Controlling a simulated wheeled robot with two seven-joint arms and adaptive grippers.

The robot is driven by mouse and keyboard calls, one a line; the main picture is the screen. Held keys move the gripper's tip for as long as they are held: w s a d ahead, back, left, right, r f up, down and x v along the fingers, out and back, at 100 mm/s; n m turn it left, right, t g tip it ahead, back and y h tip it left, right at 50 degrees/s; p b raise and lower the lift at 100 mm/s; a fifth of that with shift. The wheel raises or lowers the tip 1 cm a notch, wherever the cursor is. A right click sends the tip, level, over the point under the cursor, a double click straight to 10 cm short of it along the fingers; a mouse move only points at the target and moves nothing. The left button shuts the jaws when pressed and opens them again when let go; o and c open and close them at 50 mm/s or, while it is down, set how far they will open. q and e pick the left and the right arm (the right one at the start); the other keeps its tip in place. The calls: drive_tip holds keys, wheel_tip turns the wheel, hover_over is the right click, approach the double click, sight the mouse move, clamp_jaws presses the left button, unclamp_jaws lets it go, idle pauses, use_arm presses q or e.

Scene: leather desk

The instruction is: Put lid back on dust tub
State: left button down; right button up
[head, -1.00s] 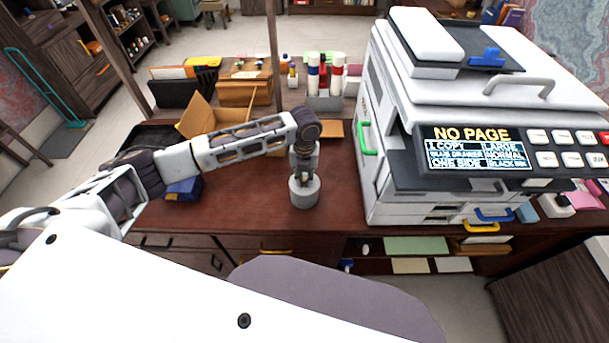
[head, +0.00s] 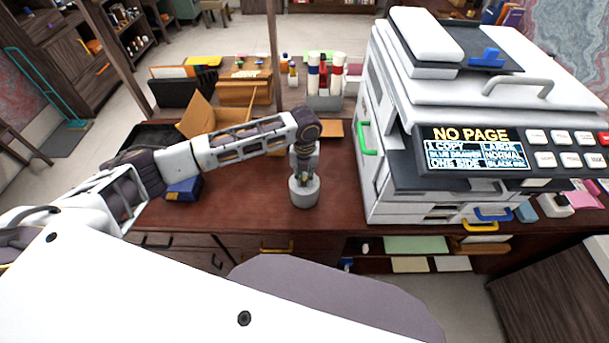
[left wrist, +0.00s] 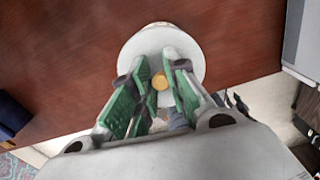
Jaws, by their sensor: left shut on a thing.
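The grey dust tub (head: 304,198) stands upright on the desk, left of the copier. My left gripper (head: 303,180) points straight down over it. In the left wrist view, a round pale grey lid (left wrist: 150,42) with a yellow knob (left wrist: 160,82) lies below the fingers. The green-padded fingers of my left gripper (left wrist: 160,85) are shut on the lid's knob. The lid covers the tub from above in the wrist view. Whether it rests fully on the rim or sits slightly above cannot be told. My right gripper is not in view.
A large copier (head: 450,110) stands to the right, with a green handle (head: 367,138) on its near left side. An open cardboard box (head: 215,115) and a blue object (head: 184,190) are to the left. A holder with several tubes (head: 325,98) stands behind. Bare desk surrounds the tub.

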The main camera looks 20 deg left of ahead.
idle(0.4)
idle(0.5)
use_arm(q)
drive_tip(key=c, duration=1.3)
unclamp_jaws()
drive_tip(key=shift+o, duration=0.2)
drive_tip(key=o, duration=0.4)
drive_tip(key=shift+o, duration=0.2)
drive_tip(key=shift+r+p, duration=0.1)
drive_tip(key=shift+p, duration=0.3)
